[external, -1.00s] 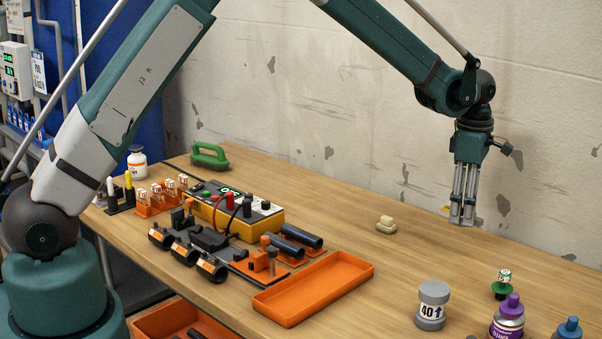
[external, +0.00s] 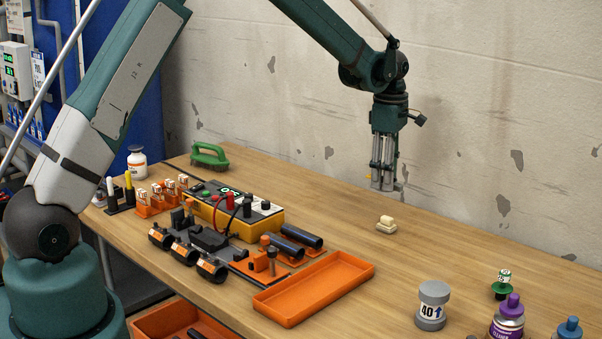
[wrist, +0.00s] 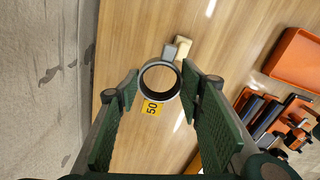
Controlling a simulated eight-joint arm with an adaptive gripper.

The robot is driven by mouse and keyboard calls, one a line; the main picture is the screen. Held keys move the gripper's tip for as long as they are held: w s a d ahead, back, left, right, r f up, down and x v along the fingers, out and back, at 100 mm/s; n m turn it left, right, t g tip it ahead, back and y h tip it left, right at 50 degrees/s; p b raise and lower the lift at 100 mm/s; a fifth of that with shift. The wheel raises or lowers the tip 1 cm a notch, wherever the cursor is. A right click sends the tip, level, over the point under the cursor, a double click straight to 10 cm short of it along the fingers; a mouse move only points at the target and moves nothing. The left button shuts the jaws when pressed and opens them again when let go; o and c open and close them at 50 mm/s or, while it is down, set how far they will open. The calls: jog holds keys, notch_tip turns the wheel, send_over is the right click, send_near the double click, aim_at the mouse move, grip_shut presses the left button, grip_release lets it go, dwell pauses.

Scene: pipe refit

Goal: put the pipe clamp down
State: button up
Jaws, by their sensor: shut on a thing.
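The pipe clamp shows in the wrist view as a grey ring with a yellow "50" label (wrist: 152,108) and a small grey tab on its far side. My gripper (wrist: 159,80) is shut on it, with the ring between the green finger pads. In the external view my gripper (external: 383,186) points down and hangs above the table (external: 440,262), near the wall. The clamp is too small and too hidden there to make out clearly.
A cream block (external: 386,225) lies on the table near my gripper. An orange tray (external: 315,287), black tubes (external: 298,237) and a yellow meter (external: 235,215) stand to the left. A grey "40" piece (external: 432,305) and bottles (external: 507,318) stand front right. The table right of the block is clear.

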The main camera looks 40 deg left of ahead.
jog(key=s+a, duration=0.1)
jog(key=a, duration=1)
jog(key=s+a, duration=0.2)
jog(key=a, duration=1)
jog(key=shift+s+a, duration=0.25)
jog(key=shift+r, duration=0.1)
jog(key=b, duration=0.1)
send_over(313, 201)
jog(key=shift+f, duration=3.15)
jog(key=shift+f+b, duration=0.5)
jog(key=shift+f, duration=1.4)
jog(key=shift+f, duration=0.1)
jog(key=o, duration=0.9)
jog(key=shift+c, duration=0.2)
jog(key=shift+o, duration=0.3)
